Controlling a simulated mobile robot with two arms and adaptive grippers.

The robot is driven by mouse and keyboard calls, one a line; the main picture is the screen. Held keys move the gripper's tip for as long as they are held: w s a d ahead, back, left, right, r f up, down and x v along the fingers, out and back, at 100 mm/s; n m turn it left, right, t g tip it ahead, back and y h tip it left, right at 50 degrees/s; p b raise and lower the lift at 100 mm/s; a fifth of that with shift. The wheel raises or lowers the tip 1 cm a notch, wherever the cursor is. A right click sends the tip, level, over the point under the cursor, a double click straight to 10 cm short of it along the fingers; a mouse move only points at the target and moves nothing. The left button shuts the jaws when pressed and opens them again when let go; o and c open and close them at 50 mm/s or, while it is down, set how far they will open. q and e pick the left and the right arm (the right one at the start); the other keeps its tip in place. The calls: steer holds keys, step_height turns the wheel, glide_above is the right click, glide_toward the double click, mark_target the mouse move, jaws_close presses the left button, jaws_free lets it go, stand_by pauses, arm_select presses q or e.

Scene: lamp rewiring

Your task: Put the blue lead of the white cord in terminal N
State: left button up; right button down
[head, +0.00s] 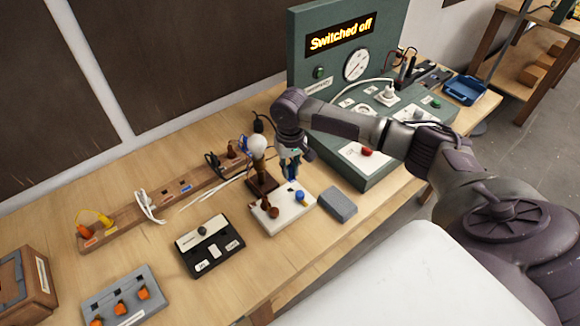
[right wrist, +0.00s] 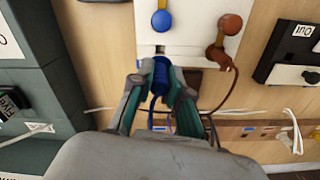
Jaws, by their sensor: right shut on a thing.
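My right gripper (head: 291,168) points down over the far edge of a white terminal block. In the right wrist view the gripper (right wrist: 160,88) is shut on a blue lead end (right wrist: 160,72), with thin blue wire trailing below it. The white block (right wrist: 190,42) carries a blue-knobbed terminal (right wrist: 161,20) and a brown-knobbed one (right wrist: 230,24). The held blue end is at the block's edge, in line with the blue knob but apart from it. A brown lead (right wrist: 220,62) runs to the brown terminal. The terminal letters cannot be read. My left gripper is not in view.
A lamp bulb (head: 258,146) stands just left of my right gripper. A wooden socket strip (head: 165,198) with plugs and white cord (head: 205,187) lies behind. A black box (head: 210,246), a grey block (head: 338,204) and the green panel (head: 320,90), reading "Switched off", stand around.

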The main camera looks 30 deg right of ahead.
steer(key=shift+f+b, duration=1.8)
steer(key=shift+b, duration=0.2)
steer(key=shift+f, duration=0.85)
steer(key=shift+s+p, duration=0.1)
steer(key=shift+p, duration=0.55)
steer(key=shift+f, duration=0.5)
